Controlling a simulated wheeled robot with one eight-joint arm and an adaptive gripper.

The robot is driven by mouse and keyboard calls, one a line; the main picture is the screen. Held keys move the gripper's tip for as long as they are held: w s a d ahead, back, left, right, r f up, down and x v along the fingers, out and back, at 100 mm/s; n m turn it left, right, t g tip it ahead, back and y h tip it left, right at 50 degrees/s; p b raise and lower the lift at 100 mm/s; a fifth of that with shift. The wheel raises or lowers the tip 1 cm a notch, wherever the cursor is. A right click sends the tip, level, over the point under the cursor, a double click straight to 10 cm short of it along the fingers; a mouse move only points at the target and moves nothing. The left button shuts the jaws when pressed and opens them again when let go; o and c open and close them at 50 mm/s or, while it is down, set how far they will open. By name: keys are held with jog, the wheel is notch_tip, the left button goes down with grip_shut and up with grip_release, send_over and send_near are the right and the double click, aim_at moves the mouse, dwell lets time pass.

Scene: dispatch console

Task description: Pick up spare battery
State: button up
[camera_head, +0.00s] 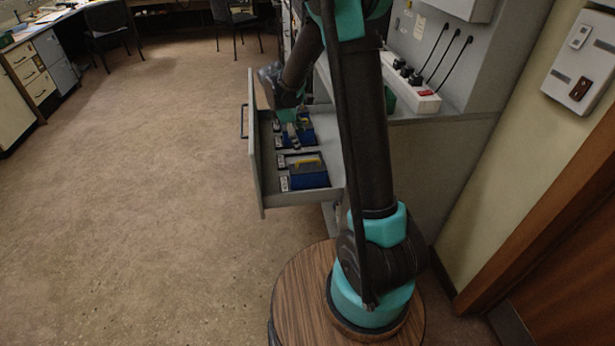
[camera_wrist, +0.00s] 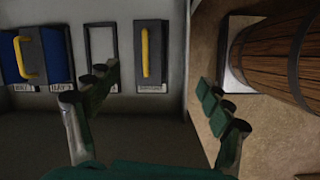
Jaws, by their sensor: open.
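In the wrist view, a narrow grey battery unit (camera_wrist: 151,48) with a yellow handle stands in a labelled bay of the drawer, ahead of the space between my fingers. A blue unit (camera_wrist: 38,52) with a yellow handle is at the far left, with a framed bay (camera_wrist: 100,48) between them. Which one is the spare battery I cannot tell. My gripper (camera_wrist: 158,88) is open, with its fingers wide apart and nothing between them. In the head view, my gripper (camera_head: 291,122) is over the far part of the drawer, and a unit with a yellow handle (camera_head: 305,163) shows nearer.
The open drawer (camera_head: 257,165) stands out from a grey cabinet (camera_head: 430,145). A power strip (camera_head: 412,93) with plugs lies on the cabinet. Open floor (camera_head: 130,200) spreads to the left. Desks (camera_head: 45,65) and chairs (camera_head: 108,22) are farther back.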

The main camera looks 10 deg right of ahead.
aim_at(304, 161)
jog(key=w+a+f+n, duration=0.3)
jog(key=w, duration=0.1)
jog(key=shift+h, duration=0.4)
jog(key=x, duration=1.2)
jog(key=shift+s+d, duration=0.15)
jog(key=shift+s, duration=0.15)
jog(key=shift+x, duration=2.6)
jog(key=shift+s, duration=0.2)
jog(key=shift+c, duration=0.6)
grip_shut()
